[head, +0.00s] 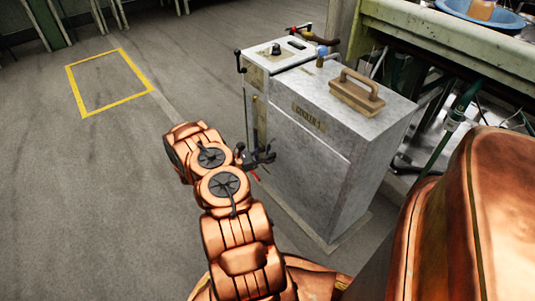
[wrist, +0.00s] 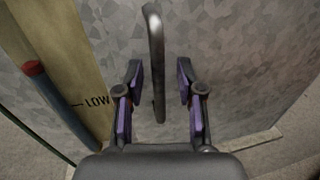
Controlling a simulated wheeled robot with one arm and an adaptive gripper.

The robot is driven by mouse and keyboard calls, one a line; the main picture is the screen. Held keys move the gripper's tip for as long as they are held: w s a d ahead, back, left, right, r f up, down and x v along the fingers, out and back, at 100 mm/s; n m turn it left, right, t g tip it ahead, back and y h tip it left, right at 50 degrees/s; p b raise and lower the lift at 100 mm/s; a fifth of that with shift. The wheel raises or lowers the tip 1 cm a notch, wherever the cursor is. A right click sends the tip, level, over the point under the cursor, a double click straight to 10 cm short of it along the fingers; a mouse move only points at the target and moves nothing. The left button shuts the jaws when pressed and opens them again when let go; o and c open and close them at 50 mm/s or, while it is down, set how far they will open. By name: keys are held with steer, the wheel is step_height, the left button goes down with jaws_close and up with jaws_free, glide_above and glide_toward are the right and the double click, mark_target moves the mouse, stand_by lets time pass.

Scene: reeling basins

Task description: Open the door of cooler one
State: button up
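Cooler one (head: 335,165) is a grey mottled metal cabinet at centre right in the head view, with a small label plate (head: 309,117) near its top edge. Its visible sides look closed. My gripper (head: 266,158) is at the cooler's left side, low beside the narrow face. In the wrist view, a dark curved bar handle (wrist: 155,50) stands out from the grey metal panel. My gripper (wrist: 160,92) is open, with one finger on each side of the handle and a visible gap to both. The handle is hidden in the head view.
A tan grip (head: 357,92) sits on the cooler's lid. A gauge strip marked LOW (wrist: 62,60) with a red-tipped blue tube (wrist: 50,95) is left of the handle. A green bench (head: 450,45) stands right. Floor with a yellow outlined square (head: 110,83) is clear at left.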

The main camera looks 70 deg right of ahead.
jaws_close()
stand_by(0.3)
stand_by(0.3)
